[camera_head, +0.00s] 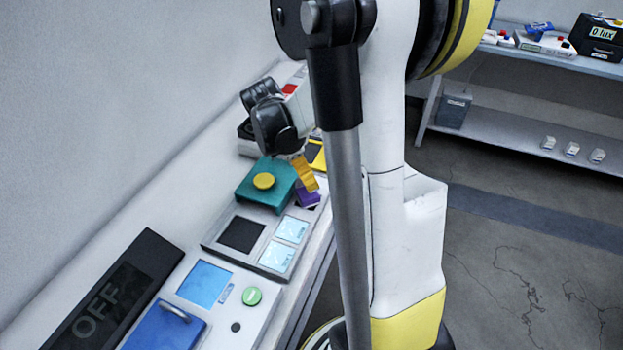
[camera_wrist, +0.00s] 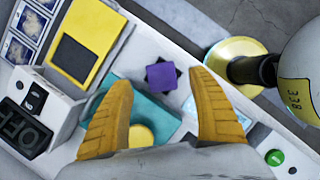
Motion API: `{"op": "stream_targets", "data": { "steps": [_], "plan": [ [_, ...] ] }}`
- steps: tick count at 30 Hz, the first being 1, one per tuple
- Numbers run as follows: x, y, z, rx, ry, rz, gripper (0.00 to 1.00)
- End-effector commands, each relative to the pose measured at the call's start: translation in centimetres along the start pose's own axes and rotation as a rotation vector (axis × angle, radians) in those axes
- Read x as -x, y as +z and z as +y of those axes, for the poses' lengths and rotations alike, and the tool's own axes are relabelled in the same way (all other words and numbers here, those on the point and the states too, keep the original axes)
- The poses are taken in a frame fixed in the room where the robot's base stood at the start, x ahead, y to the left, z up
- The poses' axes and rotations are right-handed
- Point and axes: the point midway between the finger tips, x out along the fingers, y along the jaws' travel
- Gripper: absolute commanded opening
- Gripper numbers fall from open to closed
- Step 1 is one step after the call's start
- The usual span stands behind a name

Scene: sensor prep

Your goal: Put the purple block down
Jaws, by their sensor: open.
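The purple block (camera_wrist: 161,76) shows in the wrist view between the tips of my gripper's orange fingers, with clear gaps on both sides. It appears to sit on a dark square patch on the light worktop; dark corners show around it. In the head view the purple block (camera_head: 307,197) is just below the fingers, partly covered by them and close to my arm. My gripper (camera_head: 305,178) is open and points down over the block. Whether the fingertips are above or level with the block's top is hard to tell.
A teal box with a yellow button (camera_head: 264,181) stands right beside the block. A grey panel with light-blue screens (camera_head: 290,230) lies in front. A black OFF display (camera_head: 115,300) and a blue-screened box (camera_head: 205,284) are nearer. A wall bounds the left; a shelf (camera_head: 510,125) stands at right.

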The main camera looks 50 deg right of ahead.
Motion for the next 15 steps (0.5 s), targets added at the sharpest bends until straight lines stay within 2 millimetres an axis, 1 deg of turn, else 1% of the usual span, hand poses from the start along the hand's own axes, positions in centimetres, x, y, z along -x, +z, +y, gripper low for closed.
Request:
{"op": "stream_targets", "data": {
  "steps": [1,3,6,12,14,15],
  "plan": [
    [1.3,0.1,-0.1,0.002,0.000,0.000,0.69],
    [2.3,0.1,0.0,0.001,0.000,0.000,0.69],
    [3.2,0.0,0.0,0.000,0.000,0.000,0.69],
    [4.1,-0.2,-0.2,-0.013,0.009,0.005,0.69],
    [4.8,-0.7,-0.5,-0.044,0.030,0.017,0.69],
    [5.7,-1.2,-0.8,-0.081,0.051,0.030,0.69]
  ]
}}
